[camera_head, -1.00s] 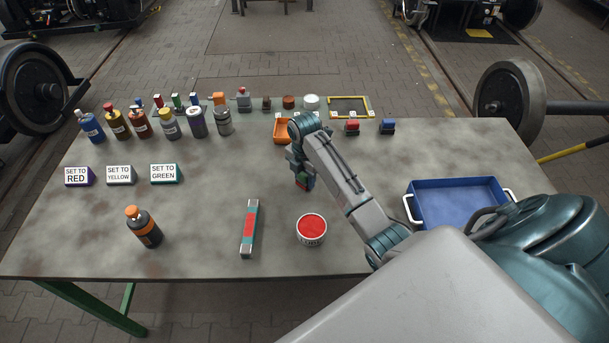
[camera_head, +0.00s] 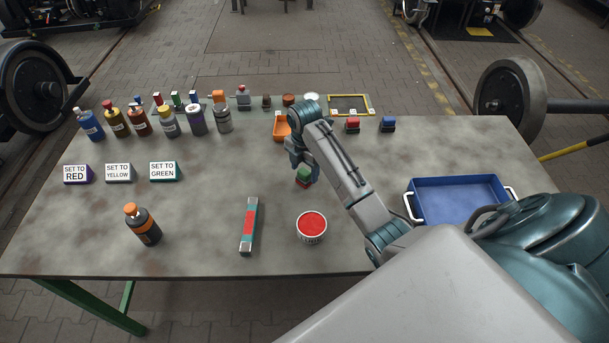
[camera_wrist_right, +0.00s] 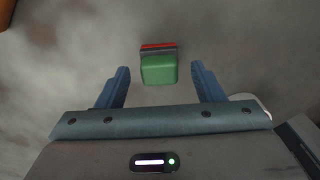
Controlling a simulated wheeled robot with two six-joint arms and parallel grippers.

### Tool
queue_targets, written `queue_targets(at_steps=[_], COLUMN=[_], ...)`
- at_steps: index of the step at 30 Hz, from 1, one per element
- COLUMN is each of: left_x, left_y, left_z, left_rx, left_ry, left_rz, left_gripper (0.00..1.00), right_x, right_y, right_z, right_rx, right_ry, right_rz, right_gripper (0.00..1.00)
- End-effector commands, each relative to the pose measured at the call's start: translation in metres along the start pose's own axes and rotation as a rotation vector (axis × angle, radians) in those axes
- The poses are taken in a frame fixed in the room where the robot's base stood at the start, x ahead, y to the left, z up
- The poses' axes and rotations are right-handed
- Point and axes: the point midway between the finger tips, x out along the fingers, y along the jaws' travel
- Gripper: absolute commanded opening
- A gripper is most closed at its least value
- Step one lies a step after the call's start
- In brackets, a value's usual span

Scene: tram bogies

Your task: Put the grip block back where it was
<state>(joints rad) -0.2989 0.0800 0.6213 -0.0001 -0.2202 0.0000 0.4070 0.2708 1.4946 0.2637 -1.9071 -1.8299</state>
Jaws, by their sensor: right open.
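The grip block (camera_head: 304,177) stands on the table below my right gripper. It is green on top with a red part at its side. My right gripper (camera_head: 303,165) is open and right above it, with nothing in its jaws. In the right wrist view the green block (camera_wrist_right: 159,69) appears between the tips of my two blue fingers (camera_wrist_right: 160,72), with a gap on each side and a red and grey edge behind it. My left gripper is not in view.
A red-topped tin (camera_head: 311,226) and a red and teal bar (camera_head: 249,226) lie nearer the front edge. A blue tray (camera_head: 458,203) is at right. Bottles (camera_head: 196,120) and signs (camera_head: 118,173) fill the left.

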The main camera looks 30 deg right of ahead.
Motion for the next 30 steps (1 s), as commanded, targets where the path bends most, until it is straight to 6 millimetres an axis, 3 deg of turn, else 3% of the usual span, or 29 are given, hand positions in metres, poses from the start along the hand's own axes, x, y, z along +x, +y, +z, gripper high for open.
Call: queue_targets(at_steps=[4, 6, 12, 18, 30], left_x=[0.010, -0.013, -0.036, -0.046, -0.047], left_y=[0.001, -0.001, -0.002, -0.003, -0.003], left_z=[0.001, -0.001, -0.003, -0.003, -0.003], left_rx=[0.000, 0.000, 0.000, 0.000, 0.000], left_ry=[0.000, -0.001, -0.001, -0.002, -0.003], left_rz=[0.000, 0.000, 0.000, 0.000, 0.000], left_gripper=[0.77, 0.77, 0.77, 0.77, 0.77], right_x=[-0.036, -0.056, -0.081, -0.091, -0.091], right_y=[0.001, 0.000, 0.000, 0.000, 0.000], right_z=[0.001, 0.001, 0.000, 0.000, 0.000], right_rx=[0.001, 0.002, 0.002, 0.002, 0.002], right_ry=[-0.005, -0.002, 0.000, 0.000, 0.000], right_rz=[0.008, 0.002, 0.001, 0.002, 0.002], right_gripper=[0.61, 0.61, 0.61, 0.61, 0.61])
